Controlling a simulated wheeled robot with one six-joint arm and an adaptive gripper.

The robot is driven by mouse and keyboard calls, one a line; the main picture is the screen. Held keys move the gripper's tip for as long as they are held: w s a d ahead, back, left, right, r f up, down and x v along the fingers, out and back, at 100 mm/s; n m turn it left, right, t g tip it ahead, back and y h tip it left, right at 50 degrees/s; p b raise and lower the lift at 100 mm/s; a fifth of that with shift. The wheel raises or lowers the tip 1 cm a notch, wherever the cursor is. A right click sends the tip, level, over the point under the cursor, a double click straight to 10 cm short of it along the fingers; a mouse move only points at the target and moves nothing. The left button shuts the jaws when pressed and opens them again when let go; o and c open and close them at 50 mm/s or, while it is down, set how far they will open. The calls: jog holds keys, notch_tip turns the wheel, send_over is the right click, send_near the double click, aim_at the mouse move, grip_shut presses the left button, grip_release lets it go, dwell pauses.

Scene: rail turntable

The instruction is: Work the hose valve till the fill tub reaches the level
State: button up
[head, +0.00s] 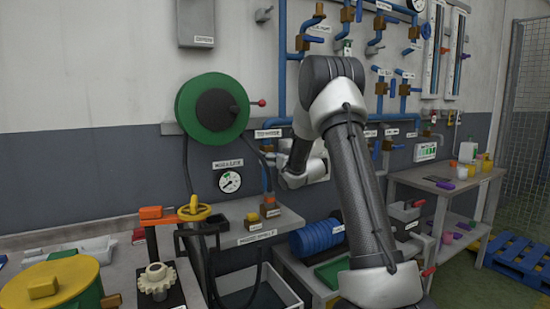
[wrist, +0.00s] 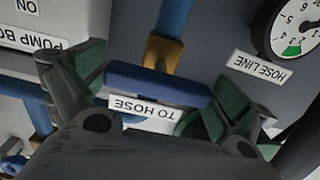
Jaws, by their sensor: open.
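A blue valve handle (wrist: 158,86) on a brass body (wrist: 162,52) lies between the two green-padded fingers of my gripper (wrist: 160,88) in the wrist view. The fingers are open, one at each end of the handle; I cannot tell whether they touch it. A label reading TO HOSE (wrist: 146,108) shows upside down beside it. In the head view my arm covers most of the gripper and the handle. A grey tub (head: 290,297) with a dark inside stands low under the bench, with a black hose hanging by it. Its level cannot be read.
A green hose reel (head: 190,106) hangs on the wall, above a gauge (head: 229,181). A bench (head: 262,229) with small blocks stands below. Blue pipes with several other valves run behind my arm. A side table (head: 440,184) and a blue pallet (head: 518,257) stand at right.

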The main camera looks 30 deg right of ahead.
jog(key=c, duration=0.7)
jog(key=n, duration=0.5)
jog(key=o, duration=0.7)
jog(key=s, duration=1.2)
jog(key=shift+d, duration=0.2)
